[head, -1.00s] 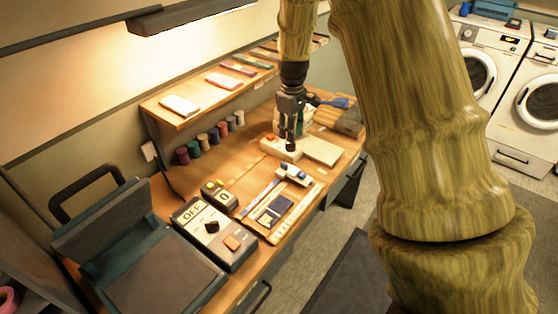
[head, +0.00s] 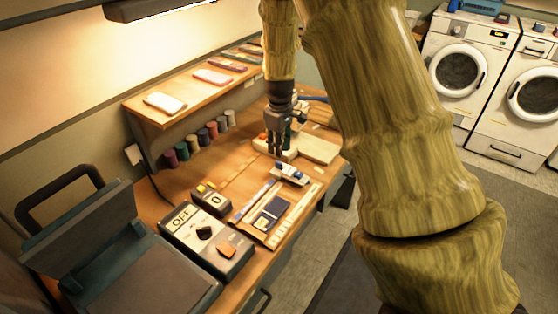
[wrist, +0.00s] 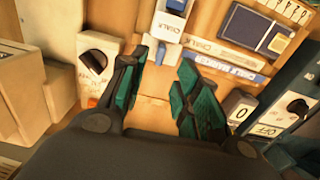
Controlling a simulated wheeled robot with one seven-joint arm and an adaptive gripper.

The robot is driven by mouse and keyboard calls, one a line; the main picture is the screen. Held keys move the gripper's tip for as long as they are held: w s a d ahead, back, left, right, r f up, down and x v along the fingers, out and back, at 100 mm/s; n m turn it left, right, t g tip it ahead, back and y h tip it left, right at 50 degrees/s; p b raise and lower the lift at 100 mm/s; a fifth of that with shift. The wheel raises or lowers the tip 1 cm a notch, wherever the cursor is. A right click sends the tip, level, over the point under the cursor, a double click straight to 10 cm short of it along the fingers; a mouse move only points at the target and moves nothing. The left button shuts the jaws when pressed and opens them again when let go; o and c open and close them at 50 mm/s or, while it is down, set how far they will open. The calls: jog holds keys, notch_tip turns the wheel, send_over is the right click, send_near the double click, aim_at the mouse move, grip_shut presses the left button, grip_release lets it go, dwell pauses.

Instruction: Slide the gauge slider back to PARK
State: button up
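My gripper (head: 275,150) hangs over the bench, between the white block with an orange part and the white-and-blue chalk piece. In the wrist view its teal fingers (wrist: 162,64) are spread with nothing between them. A pale marked strip like a gauge (head: 293,214) lies along the bench's front edge. It also shows in the wrist view (wrist: 289,9), at the top right. I cannot clearly pick out its slider or a PARK mark. The gripper is apart from this strip.
A chalk piece (head: 291,174), a chalk marker strip (wrist: 226,59) and a tray with dark squares (wrist: 251,27) lie close by. A white block with a black knob (wrist: 93,60) stands beside the fingers. An OFF box (head: 205,240) and a 0 box (head: 212,199) stand left.

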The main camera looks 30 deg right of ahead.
aim_at(279, 162)
jog(key=shift+f+p, duration=0.7)
jog(key=shift+f, duration=2.95)
jog(key=shift+c, duration=0.2)
grip_shut()
